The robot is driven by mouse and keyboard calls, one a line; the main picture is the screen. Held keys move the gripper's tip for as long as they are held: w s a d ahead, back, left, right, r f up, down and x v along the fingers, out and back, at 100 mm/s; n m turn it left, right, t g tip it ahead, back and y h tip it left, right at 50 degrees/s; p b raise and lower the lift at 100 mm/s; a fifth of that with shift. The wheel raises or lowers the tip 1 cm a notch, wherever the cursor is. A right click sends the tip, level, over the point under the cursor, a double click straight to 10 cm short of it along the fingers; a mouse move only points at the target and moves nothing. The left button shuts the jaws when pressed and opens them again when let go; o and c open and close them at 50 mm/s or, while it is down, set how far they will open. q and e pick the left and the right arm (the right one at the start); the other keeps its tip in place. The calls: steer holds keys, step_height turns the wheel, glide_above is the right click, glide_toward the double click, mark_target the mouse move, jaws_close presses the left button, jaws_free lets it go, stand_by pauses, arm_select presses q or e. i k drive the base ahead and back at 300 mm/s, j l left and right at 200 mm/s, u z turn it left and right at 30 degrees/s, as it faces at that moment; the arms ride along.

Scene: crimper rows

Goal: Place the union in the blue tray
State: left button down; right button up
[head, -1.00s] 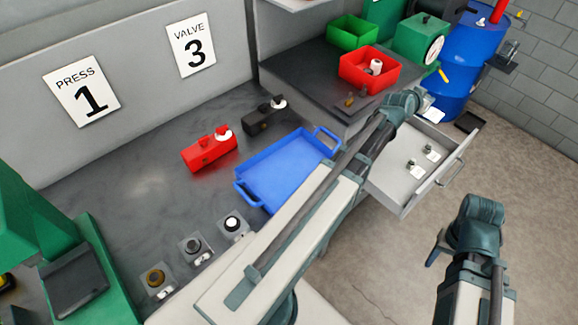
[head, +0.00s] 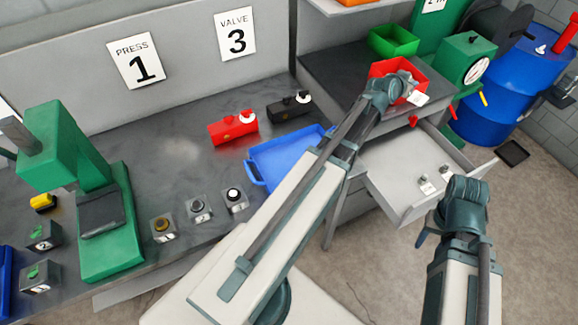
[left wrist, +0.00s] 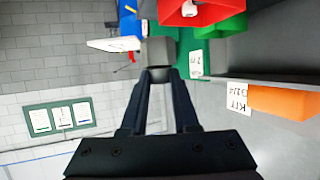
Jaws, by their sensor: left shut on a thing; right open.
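My left gripper (head: 410,92) is high over the right part of the bench, near the red bin (head: 386,68). In the left wrist view its fingers (left wrist: 160,74) are shut on a small grey block, which I take for the union (left wrist: 160,51). A white tag (left wrist: 114,44) sticks out beside it and also shows at the gripper in the head view. The blue tray (head: 262,168) lies on the bench, lower left of this gripper; its visible part is empty, and my left arm hides its right side. My right gripper (head: 424,236) is open at the lower right, by the drawer.
An open drawer (head: 400,190) holds two tagged fittings. A red block (head: 232,128) and a black block (head: 288,106) stand behind the tray. Several small fixtures (head: 198,208) stand front left of it. A green press (head: 105,205) and a blue barrel (head: 510,90) flank the bench.

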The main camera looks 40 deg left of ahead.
mark_target(280, 170)
steer(key=i+l+u, duration=0.2)
steer(key=l+u, duration=0.25)
steer(key=i+l+u, duration=0.2)
steer(key=l+u, duration=1.65)
steer(key=k+l, duration=0.05)
steer(key=l, duration=0.05)
